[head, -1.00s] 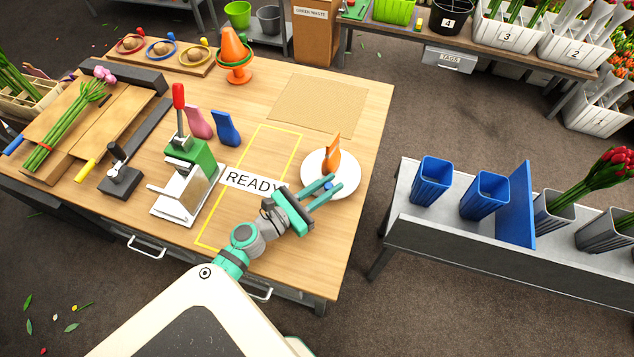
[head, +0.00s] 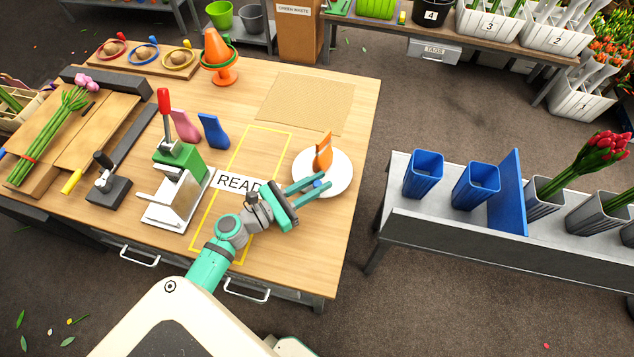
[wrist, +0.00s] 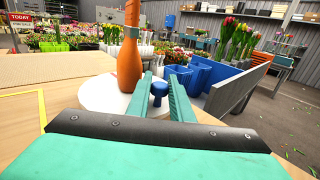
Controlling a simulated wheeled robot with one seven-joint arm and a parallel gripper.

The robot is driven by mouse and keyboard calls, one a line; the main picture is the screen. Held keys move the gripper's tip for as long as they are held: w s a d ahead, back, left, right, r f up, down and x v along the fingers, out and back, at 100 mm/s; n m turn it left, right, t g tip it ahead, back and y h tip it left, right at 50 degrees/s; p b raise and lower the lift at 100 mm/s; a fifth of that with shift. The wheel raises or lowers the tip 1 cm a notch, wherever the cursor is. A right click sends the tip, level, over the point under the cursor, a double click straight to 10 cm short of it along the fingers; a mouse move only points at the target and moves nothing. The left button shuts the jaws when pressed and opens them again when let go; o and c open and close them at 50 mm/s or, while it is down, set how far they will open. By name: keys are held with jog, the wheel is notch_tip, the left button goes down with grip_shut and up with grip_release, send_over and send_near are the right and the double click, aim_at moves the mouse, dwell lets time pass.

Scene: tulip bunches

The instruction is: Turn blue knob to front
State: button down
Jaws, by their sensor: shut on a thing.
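The blue knob (head: 318,184) is a small round-topped piece at the near edge of a round white plate (head: 340,182). It also shows in the wrist view (wrist: 158,90), between my two green fingers. My gripper (head: 317,182) reaches over the near side of the plate and is shut on the knob. An orange bottle-shaped piece (head: 323,152) stands upright on the plate, behind the knob. In the wrist view the orange piece (wrist: 130,62) is just left of the fingers.
A READY label (head: 238,182) and yellow outline lie left of the plate. A green press with a red handle (head: 164,102) stands further left, with pink and blue pieces (head: 213,130) behind it. A tan mat (head: 308,100) lies behind. Blue bins (head: 424,173) stand on a separate bench to the right.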

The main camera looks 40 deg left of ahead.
jog(key=c, duration=1.9)
grip_release()
jog(key=shift+a, duration=0.1)
jog(key=v, duration=1)
jog(key=shift+s+a, duration=0.15)
jog(key=shift+s, duration=0.1)
jog(key=shift+s, duration=0.2)
